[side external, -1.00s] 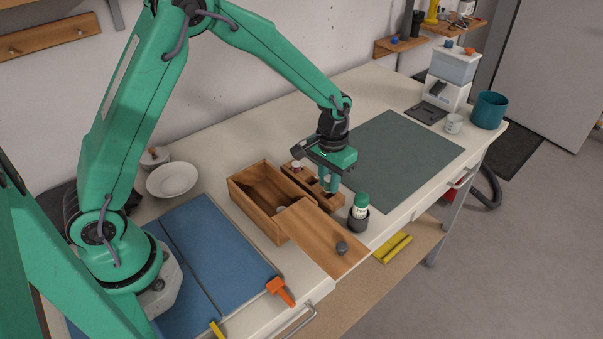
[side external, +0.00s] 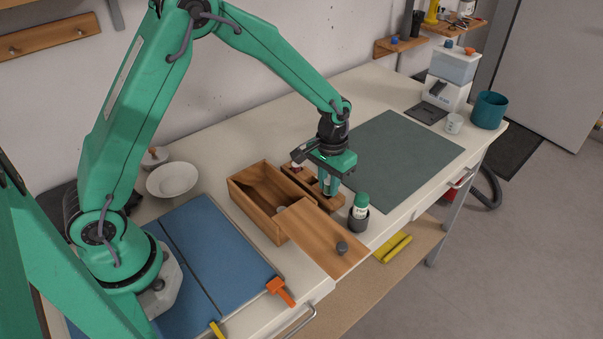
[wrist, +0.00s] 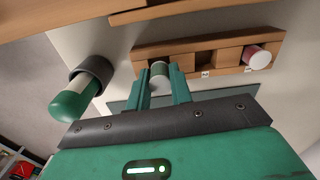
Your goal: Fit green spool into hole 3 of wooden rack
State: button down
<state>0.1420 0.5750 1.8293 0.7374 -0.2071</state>
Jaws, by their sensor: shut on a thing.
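My gripper (wrist: 162,88) is shut on the green spool (wrist: 159,70), whose pale end shows between the fingers in the wrist view. The wooden rack (wrist: 228,41) lies just beyond the fingertips. The spool is at the rack's left-hand hole in that view, beside the empty hole labelled 2; how deep it sits is hidden. A red spool with a pale end (wrist: 258,58) sits in the right-hand hole. In the side view my gripper (side external: 329,188) points down at the near end of the rack (side external: 305,180), and the fingers hide the held spool.
A green-capped white bottle in a dark cup (side external: 358,220) stands close beside the gripper. An open wooden box (side external: 240,200) with a sliding lid (side external: 325,240) is left of the rack. A green mat (side external: 405,150) to the right is clear.

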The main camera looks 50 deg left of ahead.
aim_at(329, 181)
jog(key=shift+f, duration=0.4)
jog(key=c, duration=1.2)
grip_release()
jog(key=shift+o, duration=0.2)
notch_tip(329, 181, up, 7)
jog(key=shift+r, duration=0.45)
